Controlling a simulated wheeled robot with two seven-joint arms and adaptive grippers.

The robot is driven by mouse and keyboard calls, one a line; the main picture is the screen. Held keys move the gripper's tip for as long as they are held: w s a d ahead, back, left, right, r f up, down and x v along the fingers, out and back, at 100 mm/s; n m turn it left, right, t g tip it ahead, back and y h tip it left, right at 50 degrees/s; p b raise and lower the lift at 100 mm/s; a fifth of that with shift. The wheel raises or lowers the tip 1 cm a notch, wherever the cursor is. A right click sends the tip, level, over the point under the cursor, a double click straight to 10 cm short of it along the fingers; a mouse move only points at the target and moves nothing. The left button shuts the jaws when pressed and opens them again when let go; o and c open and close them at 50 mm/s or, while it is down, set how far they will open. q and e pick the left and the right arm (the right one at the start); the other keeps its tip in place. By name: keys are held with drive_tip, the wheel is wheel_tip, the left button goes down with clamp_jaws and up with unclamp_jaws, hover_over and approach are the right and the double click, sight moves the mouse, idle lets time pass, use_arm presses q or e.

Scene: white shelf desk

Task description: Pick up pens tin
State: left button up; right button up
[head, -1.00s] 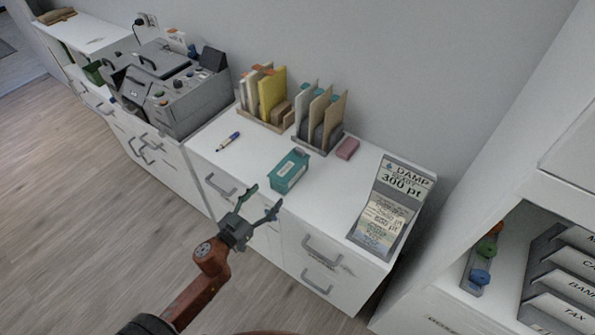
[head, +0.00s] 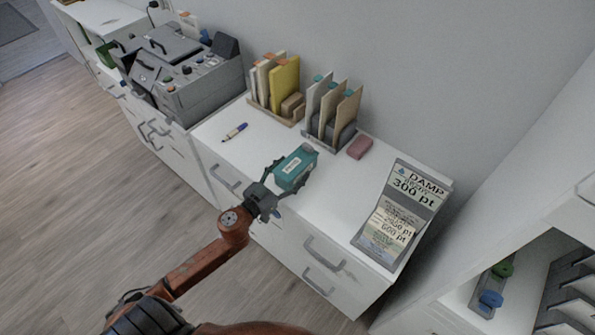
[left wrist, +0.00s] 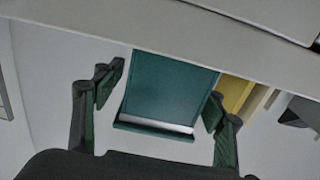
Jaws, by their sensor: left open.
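The pens tin is a teal box with a white label (head: 293,167), standing near the front edge of the white desk top in the head view. In the left wrist view the teal tin (left wrist: 170,92) fills the middle, between the two fingers. My left gripper (head: 287,174) is open, with one finger on each side of the tin. In the left wrist view the open left gripper (left wrist: 160,100) shows gaps between both fingers and the tin's sides. My right gripper is not in view.
A pink block (head: 359,147) and a DAMP sign board (head: 402,213) are to the right. A grey machine (head: 186,75) stands at left.

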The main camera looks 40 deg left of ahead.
use_arm(q)
drive_tip(key=shift+w, duration=0.5)
drive_tip(key=shift+c, duration=0.6)
drive_tip(key=c, duration=1.1)
drive_tip(key=shift+c, duration=0.6)
drive_tip(key=shift+r, duration=0.15)
